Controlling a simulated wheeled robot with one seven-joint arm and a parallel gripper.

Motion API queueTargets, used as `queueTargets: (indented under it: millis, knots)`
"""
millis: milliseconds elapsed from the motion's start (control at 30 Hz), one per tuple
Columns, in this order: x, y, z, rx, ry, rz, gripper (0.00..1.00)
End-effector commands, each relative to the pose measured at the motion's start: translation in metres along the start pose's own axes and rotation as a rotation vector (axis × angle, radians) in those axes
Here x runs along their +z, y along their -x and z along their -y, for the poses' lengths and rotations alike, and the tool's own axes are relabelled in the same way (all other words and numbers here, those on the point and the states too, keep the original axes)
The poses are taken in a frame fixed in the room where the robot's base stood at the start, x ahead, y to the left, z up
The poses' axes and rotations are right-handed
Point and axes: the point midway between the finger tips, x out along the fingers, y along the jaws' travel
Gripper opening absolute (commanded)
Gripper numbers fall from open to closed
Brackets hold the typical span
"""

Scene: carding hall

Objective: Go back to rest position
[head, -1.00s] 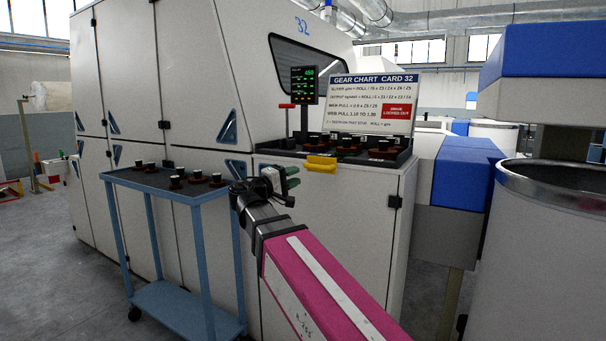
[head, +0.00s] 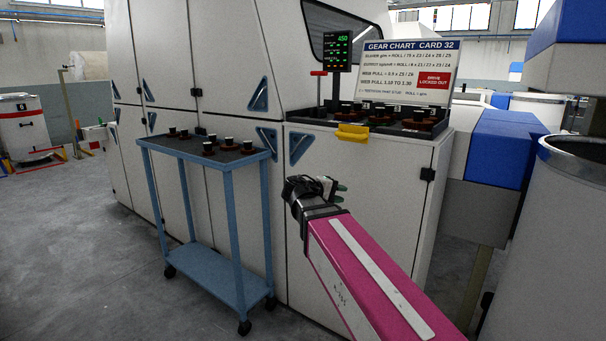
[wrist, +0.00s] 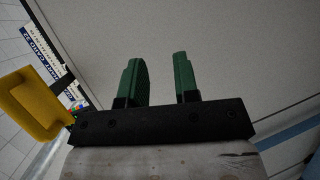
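My gripper (head: 336,192) is at the end of my pink arm, in front of the pale machine cabinet (head: 385,190), below its shelf. In the wrist view the two green fingers of my gripper (wrist: 159,80) stand apart with nothing between them, facing the plain cabinet panel. The yellow handle-like part (head: 352,132) on the shelf edge is above my gripper. It also shows at the left of the wrist view (wrist: 35,105), beside the fingers and apart from them.
A blue trolley (head: 212,272) with several small dark parts on top stands left of my gripper. The gear chart board (head: 409,72) stands behind the shelf's gears. A large grey can (head: 560,240) is at the right. Grey floor (head: 80,230) is clear at the left.

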Motion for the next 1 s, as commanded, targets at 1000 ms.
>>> queueTargets:
  millis: [1000]
  knots:
    - [0.15, -0.09, 0.329, -1.242, -0.442, 0.36, 0.29]
